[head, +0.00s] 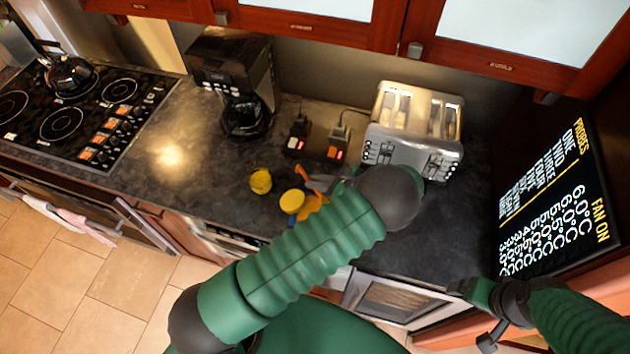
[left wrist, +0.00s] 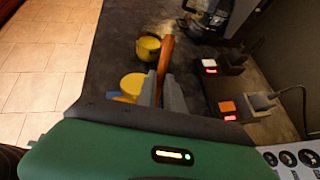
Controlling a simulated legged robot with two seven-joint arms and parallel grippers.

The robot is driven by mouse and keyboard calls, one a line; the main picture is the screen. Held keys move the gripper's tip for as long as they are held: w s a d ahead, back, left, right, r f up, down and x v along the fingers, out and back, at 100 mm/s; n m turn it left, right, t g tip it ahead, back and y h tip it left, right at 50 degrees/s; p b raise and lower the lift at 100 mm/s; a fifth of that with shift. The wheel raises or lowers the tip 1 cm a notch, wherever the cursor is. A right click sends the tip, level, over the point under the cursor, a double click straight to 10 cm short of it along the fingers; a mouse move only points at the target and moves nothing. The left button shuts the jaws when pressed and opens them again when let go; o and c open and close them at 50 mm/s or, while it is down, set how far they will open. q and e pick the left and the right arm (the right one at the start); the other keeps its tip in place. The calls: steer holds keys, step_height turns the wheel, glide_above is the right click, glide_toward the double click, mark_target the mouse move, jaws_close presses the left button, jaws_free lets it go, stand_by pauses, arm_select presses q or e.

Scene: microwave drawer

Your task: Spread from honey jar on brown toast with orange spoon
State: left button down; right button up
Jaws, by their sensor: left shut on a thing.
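My left gripper (head: 328,182) is over the counter, partly hidden by my own arm in the head view. In the left wrist view its fingers (left wrist: 163,92) are shut on the orange spoon (left wrist: 166,55), which sticks out beyond the fingertips. The spoon also shows in the head view (head: 308,181). A small yellow jar (head: 261,181) stands left of the spoon. A second yellow round-topped item (head: 292,201) is closer to my arm. I cannot tell which is the honey jar. An orange-brown patch (head: 312,207) beside it may be the toast, mostly hidden. My right gripper (head: 488,338) is low at the right; its jaws are unclear.
A silver toaster (head: 412,125) stands behind my left forearm. A coffee maker (head: 235,85) is at the back, with plugged sockets (head: 318,145) between them. The stove (head: 80,110) with a kettle (head: 70,75) is at the left. The counter (head: 190,160) left of the jar is clear.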

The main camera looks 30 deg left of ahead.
arm_select(q)
steer(key=shift+d, duration=0.15)
steer(key=a, duration=0.2)
steer(key=shift+s+a+f, duration=0.15)
steer(key=shift+s+a, duration=0.2)
steer(key=shift+a, duration=0.05)
steer(key=shift+a, duration=0.1)
steer(key=shift+s+a+p, duration=0.15)
steer(key=shift+a+p, duration=0.15)
steer(key=shift+a, duration=0.45)
steer(key=shift+s+a+p, duration=0.15)
steer(key=shift+a+p, duration=0.1)
steer(key=shift+a, duration=0.45)
steer(key=shift+r, duration=0.2)
step_height(320, 180, up, 7)
steer(key=p, duration=0.5)
steer(key=shift+f, duration=0.1)
